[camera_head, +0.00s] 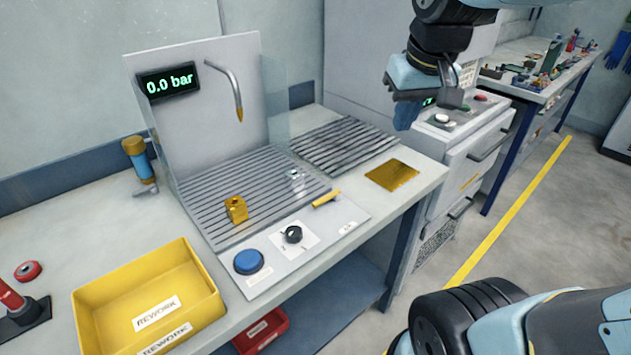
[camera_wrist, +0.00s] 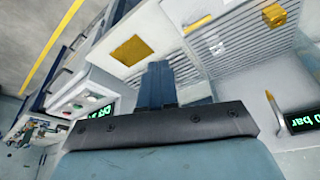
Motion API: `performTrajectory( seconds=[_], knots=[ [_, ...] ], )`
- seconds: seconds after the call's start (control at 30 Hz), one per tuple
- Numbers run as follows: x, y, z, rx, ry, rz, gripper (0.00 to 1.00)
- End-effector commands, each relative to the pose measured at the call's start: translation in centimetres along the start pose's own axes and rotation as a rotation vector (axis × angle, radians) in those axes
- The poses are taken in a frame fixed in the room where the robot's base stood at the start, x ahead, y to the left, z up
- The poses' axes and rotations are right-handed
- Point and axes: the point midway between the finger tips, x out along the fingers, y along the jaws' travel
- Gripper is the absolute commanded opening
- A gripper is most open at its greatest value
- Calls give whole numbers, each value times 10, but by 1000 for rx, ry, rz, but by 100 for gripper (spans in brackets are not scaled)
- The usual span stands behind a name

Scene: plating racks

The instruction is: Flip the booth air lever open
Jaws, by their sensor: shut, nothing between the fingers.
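The booth air lever, a small yellow handle (camera_head: 327,198), lies on the grey front panel (camera_head: 262,282) of the spray booth, to the right of a black knob (camera_head: 293,234). It also shows at the top of the wrist view as a yellow bar (camera_wrist: 197,24). The booth display (camera_head: 169,81) reads 0.0 bar. My gripper (camera_head: 404,118) is raised, right of and well above the lever, apart from everything. In the wrist view its dark fingers (camera_wrist: 157,84) are together with nothing between them.
A blue button (camera_head: 248,262) is on the panel's left. A brass block (camera_head: 236,209) stands on the booth grate, below a bent nozzle (camera_head: 239,115). A gold plate (camera_head: 392,175) lies right of the lever. A yellow rework bin (camera_head: 206,290) stands front left. The space above the lever is clear.

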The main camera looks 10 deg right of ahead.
Motion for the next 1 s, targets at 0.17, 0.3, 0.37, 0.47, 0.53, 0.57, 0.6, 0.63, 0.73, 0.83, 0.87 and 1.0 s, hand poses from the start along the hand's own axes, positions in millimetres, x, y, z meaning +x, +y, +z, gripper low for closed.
performTrajectory(
  seconds=[0.17, 0.3, 0.37, 0.47, 0.53, 0.57, 0.6, 0.63, 0.73, 0.83, 0.87, 1.0],
  knots=[
    [22, -20, -37, -92, -106, -21, 0],
    [41, -38, -63, -163, -185, -33, 0],
    [51, -47, -73, -194, -221, -37, 0],
    [68, -63, -89, -244, -276, -42, 0],
    [82, -75, -99, -281, -315, -45, 0],
    [88, -81, -103, -296, -333, -46, 0],
    [96, -88, -109, -317, -354, -47, 0],
    [102, -93, -112, -331, -372, -47, 0],
    [122, -111, -122, -378, -421, -48, 0],
    [138, -126, -129, -416, -462, -49, 0],
    [142, -130, -130, -425, -472, -48, 0],
    [156, -142, -135, -454, -504, -48, 0]
  ],
)
